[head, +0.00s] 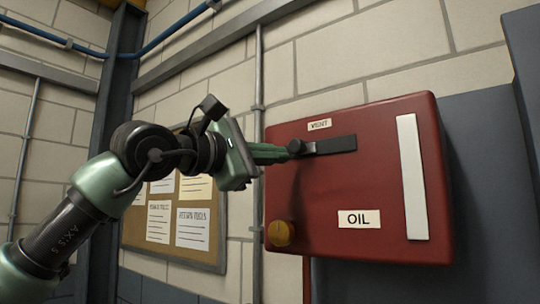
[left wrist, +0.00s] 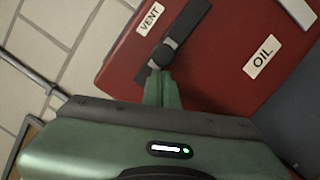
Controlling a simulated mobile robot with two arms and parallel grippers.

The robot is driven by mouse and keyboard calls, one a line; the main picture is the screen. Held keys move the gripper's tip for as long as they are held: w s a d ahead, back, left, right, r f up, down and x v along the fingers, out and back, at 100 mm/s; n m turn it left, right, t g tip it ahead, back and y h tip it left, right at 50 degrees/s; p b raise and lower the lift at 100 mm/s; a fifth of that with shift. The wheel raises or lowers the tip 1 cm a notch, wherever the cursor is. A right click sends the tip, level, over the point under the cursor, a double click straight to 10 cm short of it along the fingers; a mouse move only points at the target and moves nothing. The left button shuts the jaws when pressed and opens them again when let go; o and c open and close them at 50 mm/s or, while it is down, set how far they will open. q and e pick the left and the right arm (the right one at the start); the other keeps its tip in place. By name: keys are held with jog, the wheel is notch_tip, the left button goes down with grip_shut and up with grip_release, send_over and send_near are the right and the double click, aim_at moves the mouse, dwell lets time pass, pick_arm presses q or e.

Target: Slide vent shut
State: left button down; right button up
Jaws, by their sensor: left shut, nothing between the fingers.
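A red box (head: 350,200) is mounted on the wall, with a small "VENT" label (head: 319,125) near its upper edge. Below that label is a dark horizontal vent slot (head: 335,145) with a dark round knob (head: 297,147) at its left end. My left gripper (head: 286,152) is shut, its green fingertips at the left side of the knob. In the left wrist view the shut fingers (left wrist: 162,80) point at the knob (left wrist: 162,54); I cannot tell whether they touch it. My right gripper is not in view.
The box also carries an "OIL" label (head: 359,219), a white vertical strip (head: 412,176) and a yellow-brown round knob (head: 281,233). A notice board (head: 175,250) hangs left of it. A thin vertical pipe (head: 259,75) runs between them.

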aim_at(311, 149)
pick_arm(q)
jog(key=s+d+b, duration=0.1)
jog(key=d, duration=0.1)
jog(key=s+d+b, duration=0.1)
jog(key=s+d, duration=0.1)
jog(key=s+d+b, duration=0.1)
jog(key=d, duration=0.1)
jog(key=shift+s+f, duration=0.1)
jog(key=shift+s, duration=0.1)
jog(key=shift+s+d, duration=0.15)
jog(key=shift+a, duration=0.2)
